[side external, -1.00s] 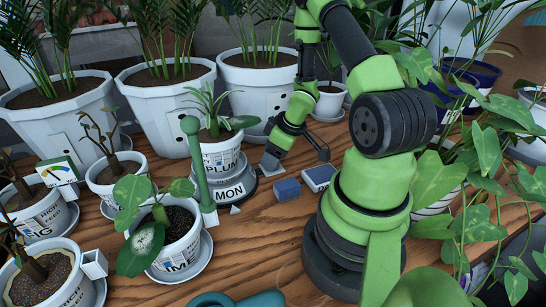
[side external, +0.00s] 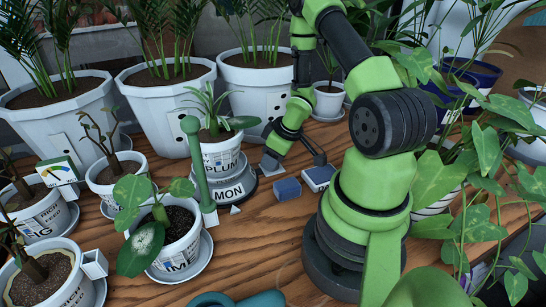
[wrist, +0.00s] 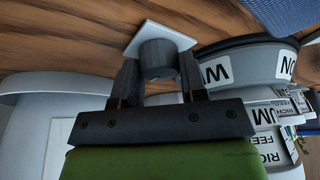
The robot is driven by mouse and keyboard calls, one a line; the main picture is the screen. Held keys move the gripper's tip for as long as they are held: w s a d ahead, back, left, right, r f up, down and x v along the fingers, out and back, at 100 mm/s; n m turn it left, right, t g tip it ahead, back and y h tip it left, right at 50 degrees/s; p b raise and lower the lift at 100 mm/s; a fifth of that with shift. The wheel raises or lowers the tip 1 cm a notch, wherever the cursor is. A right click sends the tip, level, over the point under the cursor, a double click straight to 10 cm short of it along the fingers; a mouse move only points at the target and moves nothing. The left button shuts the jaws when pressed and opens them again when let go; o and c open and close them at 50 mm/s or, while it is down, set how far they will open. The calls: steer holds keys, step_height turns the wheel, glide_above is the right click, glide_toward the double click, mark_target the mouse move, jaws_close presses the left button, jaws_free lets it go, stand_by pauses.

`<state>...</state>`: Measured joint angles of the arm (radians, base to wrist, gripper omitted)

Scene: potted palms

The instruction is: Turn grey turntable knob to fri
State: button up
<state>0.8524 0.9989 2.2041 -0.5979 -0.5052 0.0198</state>
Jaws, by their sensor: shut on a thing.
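The turntable (side external: 249,187), a round grey stand with a dark base, sits mid-table in the side view. A label reading MON faces the camera, above a small white pointer (side external: 235,209) on the table. A white pot labelled PLUM (side external: 221,160) stands on it. My gripper (side external: 270,160) is low behind the turntable's right side. In the wrist view, my gripper (wrist: 160,70) is shut on a grey round knob (wrist: 158,53), with a pale square plate (wrist: 160,35) at its end. The turntable's lettered band (wrist: 250,68) shows upside down to the right.
A green post (side external: 195,160) stands just left of the turntable. A blue block (side external: 287,190) and a pale blue-topped box (side external: 318,177) lie to the right. Large white palm pots (side external: 168,110) line the back. A potted plant (side external: 178,240) stands in front left.

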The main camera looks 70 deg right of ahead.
steer(key=shift+m, duration=0.3)
steer(key=m+h, duration=0.1)
steer(key=m, duration=0.3)
steer(key=shift+a+m+h, duration=0.15)
steer(key=shift+m+h, duration=0.15)
steer(key=shift+h, duration=0.1)
steer(key=m, duration=0.2)
steer(key=m+g+h, duration=0.1)
steer(key=m, duration=0.2)
steer(key=shift+g+h, duration=0.3)
steer(key=shift+m, duration=0.3)
steer(key=o, duration=0.9)
steer(key=v, duration=1)
steer(key=shift+w, duration=0.15)
